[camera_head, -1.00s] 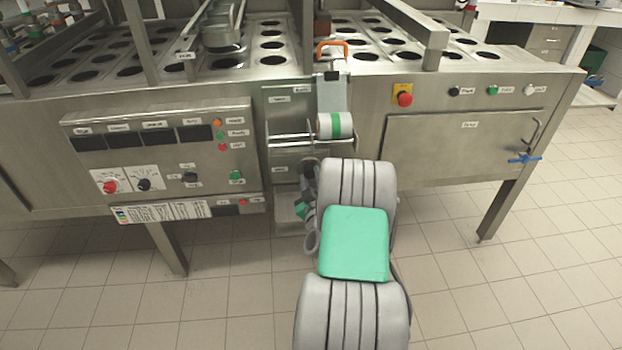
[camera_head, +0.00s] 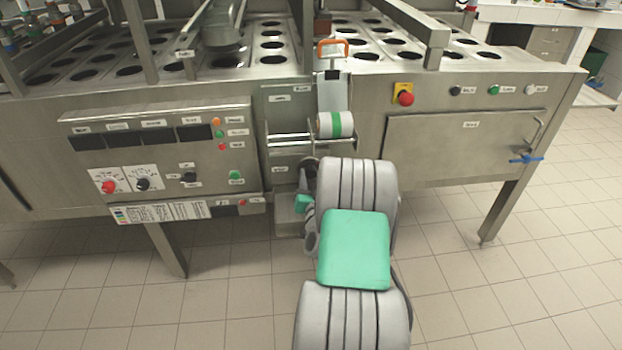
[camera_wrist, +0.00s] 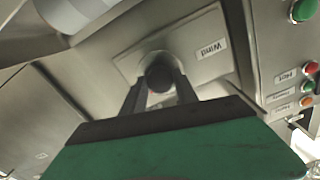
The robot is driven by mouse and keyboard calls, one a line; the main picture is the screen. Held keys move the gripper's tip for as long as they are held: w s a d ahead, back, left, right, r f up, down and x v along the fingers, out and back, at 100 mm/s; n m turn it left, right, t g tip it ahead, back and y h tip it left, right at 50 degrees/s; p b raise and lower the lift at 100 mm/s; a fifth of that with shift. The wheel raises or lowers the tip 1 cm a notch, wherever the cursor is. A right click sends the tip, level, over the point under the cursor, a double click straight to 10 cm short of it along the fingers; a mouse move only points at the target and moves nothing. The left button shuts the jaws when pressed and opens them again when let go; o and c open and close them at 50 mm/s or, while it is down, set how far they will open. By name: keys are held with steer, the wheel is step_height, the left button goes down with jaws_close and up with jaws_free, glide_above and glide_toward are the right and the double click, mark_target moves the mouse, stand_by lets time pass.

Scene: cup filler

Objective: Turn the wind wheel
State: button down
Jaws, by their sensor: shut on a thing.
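The wind wheel (camera_wrist: 160,75) shows in the wrist view as a dark round knob on a metal plate, beside a label reading "Wind" (camera_wrist: 213,48). My gripper (camera_wrist: 158,86) has its two fingers on either side of this knob and is shut on it. The fingers hide part of the knob and its mount. In the head view my arm and wrist cover the gripper, and I cannot make out the grip there.
A control panel (camera_head: 160,150) with knobs and lamps is to the left. A red stop button (camera_head: 405,98) and a closed door (camera_head: 460,150) are to the right.

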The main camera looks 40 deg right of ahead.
steer(key=m, duration=0.4)
steer(key=shift+m, duration=0.3)
steer(key=m+p, duration=0.1)
steer(key=m, duration=0.2)
steer(key=shift+m, duration=0.4)
steer(key=m+p, duration=0.1)
steer(key=m, duration=0.3)
steer(key=shift+r, duration=0.1)
steer(key=m+p, duration=0.1)
steer(key=m, duration=0.3)
steer(key=shift+p, duration=0.3)
steer(key=m+p, duration=0.1)
steer(key=m, duration=0.2)
steer(key=shift+m, duration=0.4)
steer(key=m+p, duration=0.1)
steer(key=m, duration=0.3)
steer(key=shift+m+p, duration=0.3)
steer(key=shift+p, duration=0.1)
steer(key=m+p, duration=0.1)
steer(key=m, duration=0.3)
steer(key=shift+p, duration=0.3)
steer(key=shift+m+p, duration=0.5)
steer(key=shift+m, duration=1.1)
